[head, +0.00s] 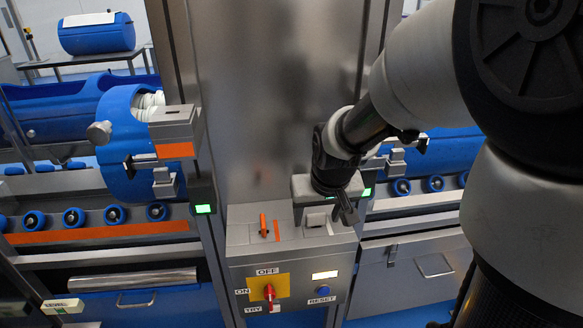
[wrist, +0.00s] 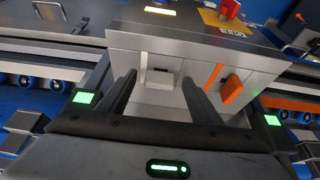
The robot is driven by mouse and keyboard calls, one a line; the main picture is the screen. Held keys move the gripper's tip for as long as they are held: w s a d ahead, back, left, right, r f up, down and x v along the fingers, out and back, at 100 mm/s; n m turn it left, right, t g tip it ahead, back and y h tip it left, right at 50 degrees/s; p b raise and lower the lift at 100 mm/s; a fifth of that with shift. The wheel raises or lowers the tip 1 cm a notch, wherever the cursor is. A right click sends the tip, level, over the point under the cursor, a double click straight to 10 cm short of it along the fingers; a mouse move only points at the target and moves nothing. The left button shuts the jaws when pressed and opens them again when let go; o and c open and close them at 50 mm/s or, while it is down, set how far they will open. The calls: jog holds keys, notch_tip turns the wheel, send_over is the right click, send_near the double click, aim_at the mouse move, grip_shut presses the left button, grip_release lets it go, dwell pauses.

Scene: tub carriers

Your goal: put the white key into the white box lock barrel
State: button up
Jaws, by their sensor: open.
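A small pale block (wrist: 158,76), seemingly the white key, sits on the grey console's sloped top (wrist: 190,62) in the wrist view. In the head view its place (head: 316,219) is beside my gripper and the details are too small to tell. My gripper (head: 345,213) is open above the console; in the wrist view its two fingers (wrist: 159,79) stand either side of the pale block, apart from it. A grey box (head: 301,187) behind my gripper may be the white box; its lock barrel is not visible.
An orange key (head: 263,226) stands on the console left of the pale block. A red switch (head: 269,292) and blue reset button (head: 323,291) are on the front. A box with an orange stripe (head: 175,150) is at left. Blue tubs (head: 125,125) lie on roller conveyors.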

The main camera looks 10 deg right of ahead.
jog(key=p+v, duration=0.3)
jog(key=v, duration=1.4)
jog(key=shift+r+p, duration=0.15)
jog(key=shift+p, duration=0.15)
jog(key=shift+s, duration=0.15)
jog(key=s+r+t+p, duration=0.1)
jog(key=s, duration=1)
notch_tip(320, 180, up, 12)
jog(key=p, duration=1.2)
